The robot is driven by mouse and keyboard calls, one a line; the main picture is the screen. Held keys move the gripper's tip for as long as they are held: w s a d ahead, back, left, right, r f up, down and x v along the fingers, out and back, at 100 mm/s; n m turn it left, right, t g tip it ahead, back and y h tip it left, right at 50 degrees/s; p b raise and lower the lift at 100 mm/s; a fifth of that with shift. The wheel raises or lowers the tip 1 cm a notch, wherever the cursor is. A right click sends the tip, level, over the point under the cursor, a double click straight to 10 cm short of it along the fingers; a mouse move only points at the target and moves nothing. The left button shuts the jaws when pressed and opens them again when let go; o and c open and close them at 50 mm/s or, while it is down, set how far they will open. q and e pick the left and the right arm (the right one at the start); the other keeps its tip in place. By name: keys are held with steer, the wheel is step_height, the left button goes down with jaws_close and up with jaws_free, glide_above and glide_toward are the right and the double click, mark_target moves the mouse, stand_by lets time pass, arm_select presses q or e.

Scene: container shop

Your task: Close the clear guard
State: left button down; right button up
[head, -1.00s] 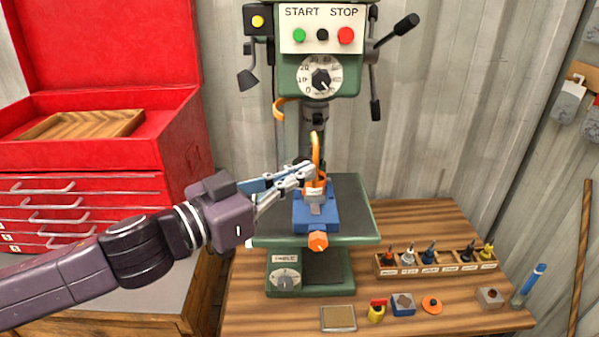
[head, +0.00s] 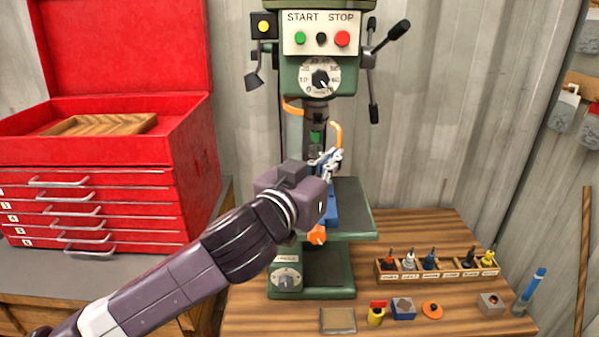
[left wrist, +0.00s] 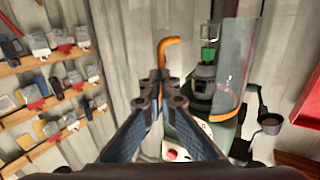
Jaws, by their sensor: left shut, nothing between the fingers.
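The clear guard (left wrist: 237,65) is a curved see-through panel with an orange rim, to the right in the left wrist view. In the head view its panel (head: 295,135) shows faintly left of the chuck. An orange bent handle (head: 337,132) is right of the chuck, just above my left gripper (head: 330,160). The left wrist view shows the handle (left wrist: 166,48) just beyond the fingertips; whether they touch it is unclear. My left gripper is shut and empty. My forearm and wrist partly hide the blue vice. My right gripper is not in view.
The green drill press (head: 318,70) stands on a wooden bench (head: 430,225). A rack of small bottles (head: 435,268) and several small parts lie on the bench to the right. A red tool chest (head: 120,145) stands at left.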

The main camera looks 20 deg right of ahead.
arm_select(q)
steer(key=shift+w+d+r, duration=0.1)
steer(key=shift+w+d, duration=0.3)
steer(key=shift+d, duration=0.35)
steer(key=shift+w+d+f, duration=0.1)
steer(key=shift+w+d, duration=0.3)
steer(key=shift+d, duration=0.35)
steer(key=shift+w+d+r, duration=0.1)
steer(key=shift+w+d, duration=0.3)
steer(key=shift+d, duration=0.35)
